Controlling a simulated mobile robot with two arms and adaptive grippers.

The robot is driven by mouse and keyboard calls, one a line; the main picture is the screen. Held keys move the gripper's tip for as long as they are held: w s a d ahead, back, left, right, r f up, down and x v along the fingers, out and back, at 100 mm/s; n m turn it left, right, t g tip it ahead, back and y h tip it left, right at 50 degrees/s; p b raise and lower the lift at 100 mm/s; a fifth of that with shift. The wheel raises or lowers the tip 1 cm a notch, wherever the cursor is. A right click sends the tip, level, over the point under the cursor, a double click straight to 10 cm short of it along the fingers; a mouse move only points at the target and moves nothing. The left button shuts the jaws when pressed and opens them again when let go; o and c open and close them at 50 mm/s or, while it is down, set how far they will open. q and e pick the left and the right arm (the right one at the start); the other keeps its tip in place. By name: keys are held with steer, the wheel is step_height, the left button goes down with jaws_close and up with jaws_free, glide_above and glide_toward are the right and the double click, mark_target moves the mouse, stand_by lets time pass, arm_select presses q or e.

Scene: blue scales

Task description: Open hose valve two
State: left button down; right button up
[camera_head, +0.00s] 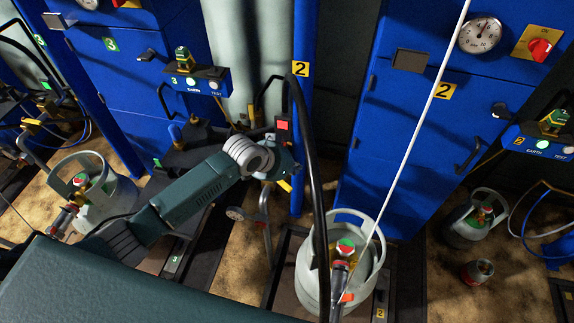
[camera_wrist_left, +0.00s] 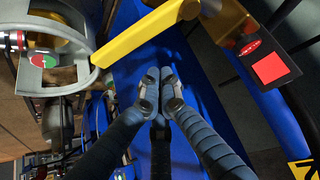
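The valve's yellow lever (camera_wrist_left: 150,35) crosses the top of the left wrist view at a slant, joined at its upper right to a dark fitting with a red square (camera_wrist_left: 270,68). In the head view a small yellow piece (camera_head: 285,185) shows just below my left gripper (camera_head: 285,165), beside the blue post marked 2 (camera_head: 302,110). The rest of the valve there is mostly hidden by my gripper and arm. My left gripper's fingertips (camera_wrist_left: 160,88) are together and empty, close below the lever in the picture; I cannot tell whether they touch it. My right gripper is not in view.
A gas cylinder (camera_head: 308,275) stands on a scale right of my arm. Another cylinder (camera_head: 110,200) stands at left. A black hose (camera_head: 313,190) and a white line (camera_head: 425,115) hang in front. Blue cabinets (camera_head: 400,140) stand behind.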

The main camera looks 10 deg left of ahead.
arm_select(q)
steer(key=s+a+p, duration=0.1)
steer(key=s+a, duration=0.1)
steer(key=s, duration=0.1)
steer(key=shift+s+f+p, duration=0.15)
steer(key=shift+p, duration=0.2)
steer(key=shift+s, duration=0.15)
